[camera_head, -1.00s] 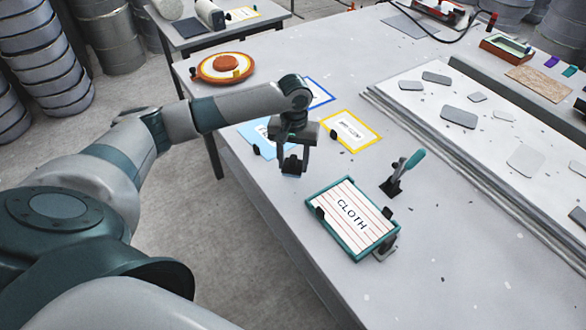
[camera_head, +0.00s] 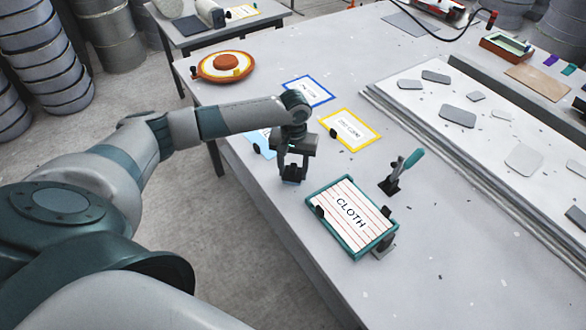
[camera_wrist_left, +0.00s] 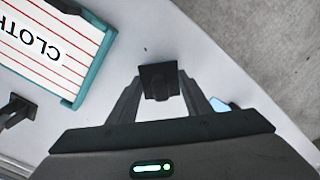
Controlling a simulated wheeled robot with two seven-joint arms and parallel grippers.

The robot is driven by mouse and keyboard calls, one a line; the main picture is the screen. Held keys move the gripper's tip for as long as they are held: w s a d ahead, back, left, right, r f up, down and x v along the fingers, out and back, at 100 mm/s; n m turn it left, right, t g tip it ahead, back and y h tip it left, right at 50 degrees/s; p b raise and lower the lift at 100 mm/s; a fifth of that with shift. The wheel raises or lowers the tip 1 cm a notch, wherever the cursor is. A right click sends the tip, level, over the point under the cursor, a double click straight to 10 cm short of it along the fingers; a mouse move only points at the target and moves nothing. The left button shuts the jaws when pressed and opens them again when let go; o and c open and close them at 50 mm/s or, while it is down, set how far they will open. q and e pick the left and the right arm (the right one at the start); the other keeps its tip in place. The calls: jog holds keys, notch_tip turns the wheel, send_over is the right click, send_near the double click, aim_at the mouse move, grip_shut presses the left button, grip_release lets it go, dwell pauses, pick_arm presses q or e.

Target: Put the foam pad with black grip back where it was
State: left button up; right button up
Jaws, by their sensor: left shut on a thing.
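My left gripper (camera_head: 292,172) is shut on a small dark block, the foam pad with black grip (camera_wrist_left: 158,80). In the left wrist view the dark block sits between both fingertips. In the head view the pad (camera_head: 293,175) hangs under the fingers, over the table near its left edge. I cannot tell whether it touches the table. The pad is left of and behind the teal-framed CLOTH tray (camera_head: 321,234), apart from it. The pad's underside is hidden. My right gripper is not in view.
A blue card (camera_head: 263,142) lies partly hidden behind the gripper. A yellow-framed card (camera_head: 366,139) and a dark blue-framed card (camera_head: 307,89) lie beyond. An orange round dish (camera_head: 205,72) sits at the back left.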

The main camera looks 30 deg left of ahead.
aim_at(293, 166)
pick_arm(q)
jog(key=shift+f, duration=0.1)
jog(key=o, duration=0.9)
jog(key=shift+o, duration=0.2)
jog(key=shift+r+b, duration=0.3)
jog(key=shift+r, duration=0.35)
notch_tip(293, 166, up, 10)
jog(key=b, duration=0.2)
jog(key=shift+b, duration=0.35)
jog(key=shift+r, duration=0.5)
